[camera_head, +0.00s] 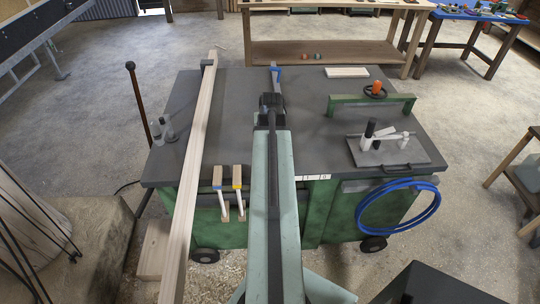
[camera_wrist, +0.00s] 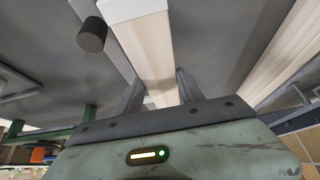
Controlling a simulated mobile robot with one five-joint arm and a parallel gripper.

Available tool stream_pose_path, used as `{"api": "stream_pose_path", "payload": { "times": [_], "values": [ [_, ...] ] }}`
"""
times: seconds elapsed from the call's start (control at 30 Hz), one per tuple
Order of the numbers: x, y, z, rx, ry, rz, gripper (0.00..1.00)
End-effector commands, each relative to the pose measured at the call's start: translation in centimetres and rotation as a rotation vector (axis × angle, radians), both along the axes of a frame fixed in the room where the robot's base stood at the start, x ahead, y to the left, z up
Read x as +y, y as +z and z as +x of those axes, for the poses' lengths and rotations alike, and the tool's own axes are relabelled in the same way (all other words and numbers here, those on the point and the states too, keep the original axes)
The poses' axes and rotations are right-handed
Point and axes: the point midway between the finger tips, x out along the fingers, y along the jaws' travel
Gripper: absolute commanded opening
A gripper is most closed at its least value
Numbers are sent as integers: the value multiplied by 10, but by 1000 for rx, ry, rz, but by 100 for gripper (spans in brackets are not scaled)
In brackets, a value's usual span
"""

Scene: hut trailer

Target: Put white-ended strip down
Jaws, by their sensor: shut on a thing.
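My gripper (camera_head: 270,102) is over the middle of the dark grey bench top (camera_head: 235,105). In the wrist view my gripper (camera_wrist: 158,90) is shut on a pale wooden strip with a white end, the white-ended strip (camera_wrist: 150,45). The white end points to the top of that view, with grey surface behind it. In the head view I cannot make out the strip, which seems hidden by my arm and gripper. I cannot tell whether the strip touches the bench top.
A long wooden beam (camera_head: 197,135) crosses the bench at left. At right are a green bar (camera_head: 372,99), an orange-topped knob (camera_head: 376,89) and a grey plate with fittings (camera_head: 388,150). A pale block (camera_head: 346,72) lies at the back. Some bare bench top lies between beam and arm.

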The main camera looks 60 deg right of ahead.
Motion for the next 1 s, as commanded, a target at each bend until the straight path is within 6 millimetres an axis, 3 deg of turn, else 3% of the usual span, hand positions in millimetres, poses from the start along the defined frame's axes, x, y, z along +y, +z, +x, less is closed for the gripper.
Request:
{"api": "stream_pose_path", "payload": {
  "times": [0.33, 0.53, 0.77, 1.0],
  "values": [
    [-1, -63, 0, 0, 2, 2, 0],
    [0, -65, 1, 0, 3, 1, 0],
    [0, -102, 1, 0, 4, 1, 0],
    [0, -98, 1, 0, 4, 1, 0]
  ]
}}
